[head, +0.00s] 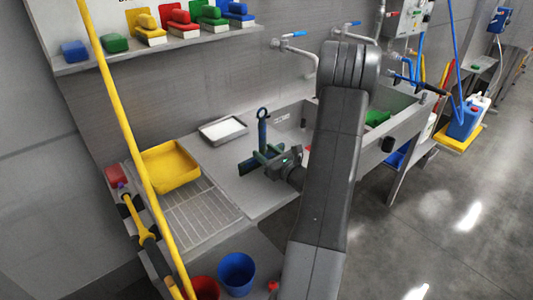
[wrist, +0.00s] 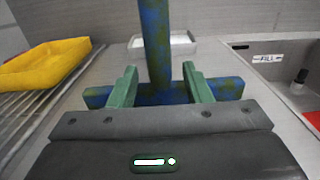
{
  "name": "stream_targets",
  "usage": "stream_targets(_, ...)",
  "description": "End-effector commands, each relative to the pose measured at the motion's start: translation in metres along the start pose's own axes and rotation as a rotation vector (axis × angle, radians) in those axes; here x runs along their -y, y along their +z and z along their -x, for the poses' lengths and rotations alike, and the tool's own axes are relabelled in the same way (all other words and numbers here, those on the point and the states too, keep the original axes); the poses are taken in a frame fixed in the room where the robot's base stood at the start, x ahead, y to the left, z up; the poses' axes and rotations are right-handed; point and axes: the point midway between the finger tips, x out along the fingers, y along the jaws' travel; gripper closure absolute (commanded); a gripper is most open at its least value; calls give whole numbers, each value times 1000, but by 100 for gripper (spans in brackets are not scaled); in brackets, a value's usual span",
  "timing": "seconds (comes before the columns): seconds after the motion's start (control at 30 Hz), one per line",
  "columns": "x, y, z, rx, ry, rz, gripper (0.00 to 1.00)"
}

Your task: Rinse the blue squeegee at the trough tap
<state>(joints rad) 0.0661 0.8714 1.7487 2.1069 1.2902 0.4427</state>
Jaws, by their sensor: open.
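The blue squeegee (head: 262,130) stands upright on the metal drainboard left of the trough, handle up with a ring at its top. In the wrist view its handle (wrist: 155,40) and crossbar (wrist: 229,88) are mottled with greenish-brown smears. My gripper (head: 266,156) is open at the squeegee's base. In the wrist view its green fingers (wrist: 160,76) stand apart, one on each side of the handle, in front of the crossbar. Contact cannot be told. The trough (head: 294,122) lies to the right, partly hidden by my arm. A tap (head: 300,50) with a blue lever is on the wall above it.
A white tray (head: 223,130) lies behind the squeegee. A yellow tub (head: 170,168) sits on the rack to the left. A yellow pole (head: 120,115) crosses the left side. A blue bucket (head: 237,274) stands below in front. A brush shelf (head: 160,47) is above.

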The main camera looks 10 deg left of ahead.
Motion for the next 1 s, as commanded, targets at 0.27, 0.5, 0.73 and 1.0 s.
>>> stream_targets(0.27,1,-1,45,1,-5,1,55)
stream_targets(0.5,1,0,92,0,-5,0,55)
stream_targets(0.73,0,1,116,0,-2,0,55)
stream_targets(1.0,0,2,120,1,0,0,55)
